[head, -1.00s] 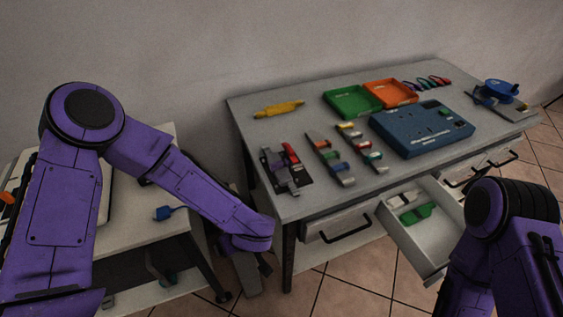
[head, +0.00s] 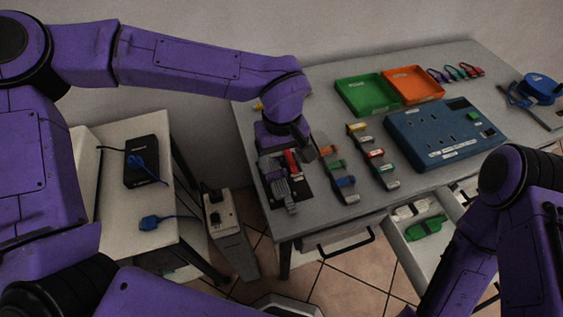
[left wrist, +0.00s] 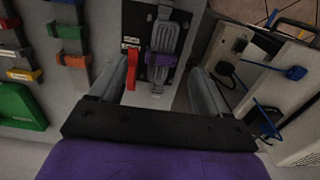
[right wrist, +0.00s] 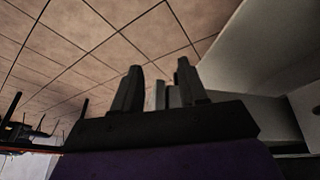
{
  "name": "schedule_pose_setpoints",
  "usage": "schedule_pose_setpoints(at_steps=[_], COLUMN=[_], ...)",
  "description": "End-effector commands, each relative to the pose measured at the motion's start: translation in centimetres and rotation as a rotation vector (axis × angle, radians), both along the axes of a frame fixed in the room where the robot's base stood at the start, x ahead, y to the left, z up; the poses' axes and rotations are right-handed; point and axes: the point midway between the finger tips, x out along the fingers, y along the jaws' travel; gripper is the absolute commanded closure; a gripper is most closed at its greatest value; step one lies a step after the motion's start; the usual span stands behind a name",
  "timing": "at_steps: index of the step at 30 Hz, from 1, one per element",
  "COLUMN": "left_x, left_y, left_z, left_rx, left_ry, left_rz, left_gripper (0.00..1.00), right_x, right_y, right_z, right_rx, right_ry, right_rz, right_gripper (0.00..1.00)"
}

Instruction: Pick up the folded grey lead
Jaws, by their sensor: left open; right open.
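The folded grey lead (head: 281,188) lies on a black mat (head: 303,200) near the left end of the workbench. In the left wrist view the grey lead (left wrist: 165,37) has a purple band (left wrist: 161,59) around it and lies roughly lengthwise between the finger lines. My left gripper (head: 287,158) is above the far part of the mat, open and empty. In the left wrist view the left gripper (left wrist: 162,70) has its fingers spread on either side, apart from the lead. My right gripper (right wrist: 160,72) is open and empty, facing floor tiles; the head view does not show its fingers.
A red item (head: 291,162) lies on the mat beside the lead. Rows of banded leads (head: 373,153), a green tray (head: 367,94), an orange tray (head: 413,84) and a blue socket panel (head: 445,134) stand to the right. An open drawer (head: 410,245) juts out in front.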

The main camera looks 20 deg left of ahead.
Motion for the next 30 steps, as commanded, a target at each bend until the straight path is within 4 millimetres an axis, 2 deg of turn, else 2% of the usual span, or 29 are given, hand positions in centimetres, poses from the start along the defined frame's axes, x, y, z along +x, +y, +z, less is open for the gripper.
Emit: schedule_pose_setpoints(at_steps=[3,11,15,19,25,30], left_x=[-0.1,-0.3,-0.6,-0.5,-0.5,-0.5], left_y=[-0.1,-0.2,-0.1,0.0,0.1,0.1], left_z=[-2.5,-6.0,-8.7,-9.8,-9.9,-9.8], left_rx=[0.002,0.003,0.003,0.002,0.002,0.002], left_ry=[0.005,0.004,0.006,0.003,0.001,0.001], left_rz=[-0.005,-0.007,-0.006,-0.003,-0.002,-0.002], left_gripper=[0.23,0.23,0.23,0.23,0.23,0.79], right_x=[-0.1,-0.1,-0.1,-0.1,-0.1,-0.1], right_y=[0.0,0.0,0.0,0.0,0.0,0.0], right_z=[-0.1,0.1,0.3,0.3,0.3,0.3], right_rx=[0.0,0.0,0.0,0.0,0.0,0.0], right_ry=[0.002,0.002,0.001,0.001,0.001,0.001], right_rz=[-0.001,-0.001,0.0,0.0,0.0,0.0], right_gripper=[0.57,0.57,0.57,0.57,0.57,0.57])
